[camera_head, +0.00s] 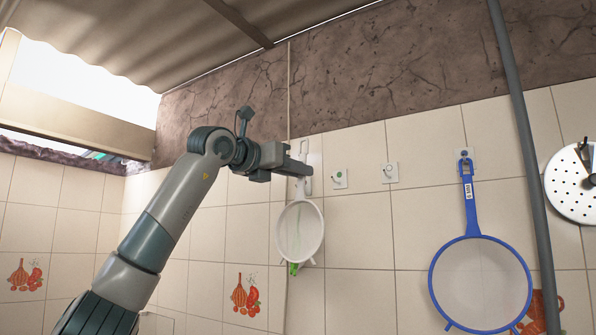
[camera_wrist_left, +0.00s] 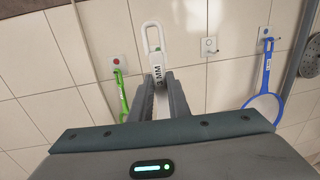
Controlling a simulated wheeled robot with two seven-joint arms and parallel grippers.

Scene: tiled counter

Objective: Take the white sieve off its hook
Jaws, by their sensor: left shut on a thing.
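The white sieve (camera_head: 312,235) hangs bowl-down below my left gripper (camera_head: 303,170) in the head view. My left gripper is shut on its handle. In the left wrist view, the fingers (camera_wrist_left: 158,88) pinch the lettered handle, and its white looped end (camera_wrist_left: 153,38) sticks out beyond them. In the head view, a bare hook on a small plate (camera_head: 339,179) is just right of the handle, with another bare one (camera_head: 389,172) farther right. Whether the loop is fully clear of a hook cannot be told. My right gripper is out of view.
A blue sieve (camera_head: 469,210) hangs on a hook at right, beside a grey pipe (camera_head: 527,150) and a perforated white skimmer (camera_head: 570,188). A green utensil (camera_wrist_left: 122,98) hangs left of the handle in the wrist view. Its green tip shows below the white sieve (camera_head: 293,269).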

